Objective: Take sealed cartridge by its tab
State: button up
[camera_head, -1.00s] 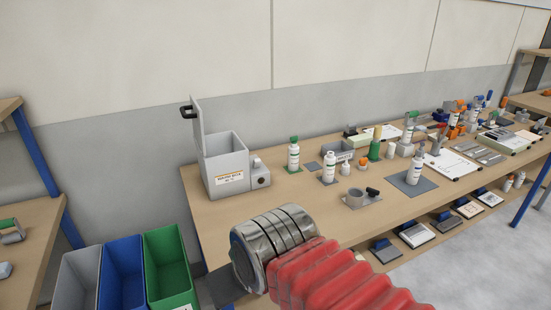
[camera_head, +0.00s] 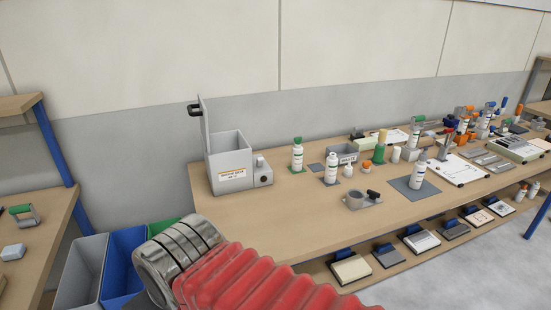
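I cannot pick out a sealed cartridge or its tab for certain in the head view; the things on the bench are small. My arm, with a metal ring section and red ribbed sleeve, crosses the lower left and middle of the picture. The fingers of my gripper do not show. A grey open-lidded box (camera_head: 231,171) with a yellow-and-white label stands at the left end of the wooden bench (camera_head: 270,228).
Grey (camera_head: 80,270) and blue (camera_head: 123,268) bins stand left of the bench, a green bin (camera_head: 166,237) partly behind my arm. A shelf (camera_head: 50,225) is at far left. Flat blocks (camera_head: 350,268) lie on the lower shelf. Tools crowd the bench's right end; its front left is clear.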

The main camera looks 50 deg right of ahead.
aim_at(297, 150)
jog(key=u, duration=0.6)
jog(key=k, duration=1.25)
jog(key=z, duration=1.55)
jog(key=i, duration=0.85)
jog(key=z, duration=0.05)
